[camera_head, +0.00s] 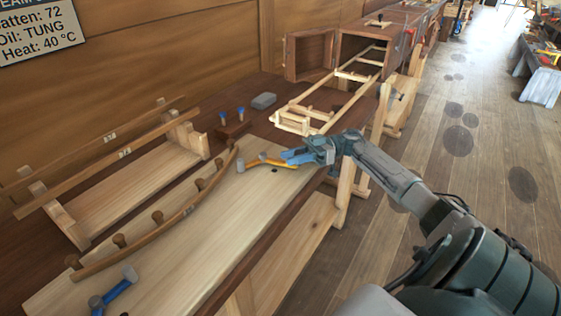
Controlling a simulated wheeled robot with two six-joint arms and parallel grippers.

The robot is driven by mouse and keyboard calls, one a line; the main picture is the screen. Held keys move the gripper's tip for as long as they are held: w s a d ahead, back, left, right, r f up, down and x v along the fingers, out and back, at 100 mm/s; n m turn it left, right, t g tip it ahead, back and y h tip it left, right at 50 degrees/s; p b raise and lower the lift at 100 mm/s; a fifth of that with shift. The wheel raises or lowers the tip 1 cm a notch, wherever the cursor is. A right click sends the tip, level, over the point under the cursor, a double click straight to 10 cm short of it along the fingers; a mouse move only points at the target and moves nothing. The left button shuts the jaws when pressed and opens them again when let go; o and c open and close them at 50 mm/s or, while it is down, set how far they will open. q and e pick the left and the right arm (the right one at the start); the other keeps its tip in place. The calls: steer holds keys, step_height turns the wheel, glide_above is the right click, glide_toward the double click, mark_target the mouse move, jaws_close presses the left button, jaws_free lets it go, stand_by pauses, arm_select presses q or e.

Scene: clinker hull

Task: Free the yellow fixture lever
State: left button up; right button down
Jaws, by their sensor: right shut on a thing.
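The yellow fixture lever (272,162) is at the far end of the pale board (196,229), near the end of a curved wooden strip (160,226). Small grey parts sit at its left end. My right gripper (296,157), with blue fingers, reaches in from the right and is shut on the lever's right end. The fingers hide part of that end. A similar blue lever (114,292) with grey-blue ends is at the near left end of the board. My left gripper is not in view.
The curved strip lies against several wooden pegs. A wooden rack (130,185) holding long strips stands to the left. Two blue-topped pieces (232,114) and a grey block (264,101) are behind the board. A wooden ladder-like frame (345,85) leads into an open box (362,48).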

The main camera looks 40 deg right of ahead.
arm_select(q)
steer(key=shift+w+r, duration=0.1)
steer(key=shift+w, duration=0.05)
arm_select(e)
steer(key=shift+f, duration=0.1)
steer(key=c, duration=1.1)
jaws_free()
steer(key=shift+w, duration=0.1)
steer(key=shift+o, duration=0.2)
steer(key=shift+d, duration=0.3)
steer(key=b+v, duration=0.3)
steer(key=v, duration=0.6)
steer(key=shift+f, duration=0.1)
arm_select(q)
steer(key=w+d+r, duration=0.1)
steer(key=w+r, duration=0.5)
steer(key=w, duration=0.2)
arm_select(e)
steer(key=shift+s+d, duration=0.2)
steer(key=shift+d, duration=0.4)
steer(key=shift+c, duration=0.2)
